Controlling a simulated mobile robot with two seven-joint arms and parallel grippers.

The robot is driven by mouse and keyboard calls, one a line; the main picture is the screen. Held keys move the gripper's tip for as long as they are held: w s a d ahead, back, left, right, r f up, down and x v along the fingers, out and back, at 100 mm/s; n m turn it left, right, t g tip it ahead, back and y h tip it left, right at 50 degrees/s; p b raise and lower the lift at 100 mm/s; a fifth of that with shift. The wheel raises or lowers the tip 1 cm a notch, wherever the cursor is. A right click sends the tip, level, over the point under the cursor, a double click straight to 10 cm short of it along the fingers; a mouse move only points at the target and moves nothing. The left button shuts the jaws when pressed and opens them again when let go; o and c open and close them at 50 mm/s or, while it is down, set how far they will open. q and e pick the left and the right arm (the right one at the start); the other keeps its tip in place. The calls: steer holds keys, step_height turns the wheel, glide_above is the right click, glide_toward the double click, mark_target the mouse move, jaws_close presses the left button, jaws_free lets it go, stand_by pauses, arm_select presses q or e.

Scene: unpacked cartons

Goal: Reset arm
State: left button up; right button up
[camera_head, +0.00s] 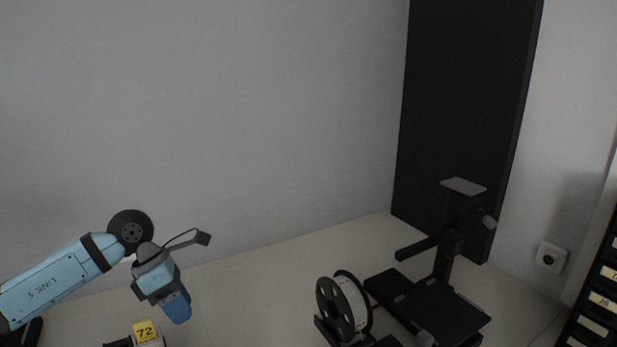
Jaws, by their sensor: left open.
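My left arm comes in from the lower left, pale blue with black joints. Its wrist bends down and ends at my left gripper (176,307), which hangs above the pale tabletop (245,300). The gripper is open, and I see nothing held in it. Its fingers are hard to make out from this angle. My right gripper is out of the picture.
A yellow block marked 72 (146,331) shows below the left wrist. A black spool holder (343,306) and a black stand (440,290) are on the right. A dark panel (460,110) leans behind. Labelled drawers (597,300) edge the far right.

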arm_select(q)
steer(key=s+d+n+t+h+p, duration=0.2)
steer(key=s+d+n+t+h, duration=0.15)
steer(key=d+n+h, duration=0.4)
steer(key=s+d+n+t+h+p, duration=0.2)
steer(key=s+d+n+h, duration=0.2)
steer(key=d+n+h, duration=0.35)
steer(key=s+a+f+n+t+y+p, duration=0.2)
steer(key=s+a+f+n+t+y, duration=0.1)
steer(key=s+f+n+y, duration=0.5)
steer(key=s+a+f+n+t+y+p, duration=0.2)
steer(key=s+a+f+n+y, duration=0.4)
steer(key=f+n, duration=0.9)
steer(key=s+n+t+y, duration=0.1)
steer(key=s+n+y, duration=0.2)
steer(key=n, duration=0.4)
steer(key=shift+t, duration=0.35)
steer(key=shift+a, duration=0.15)
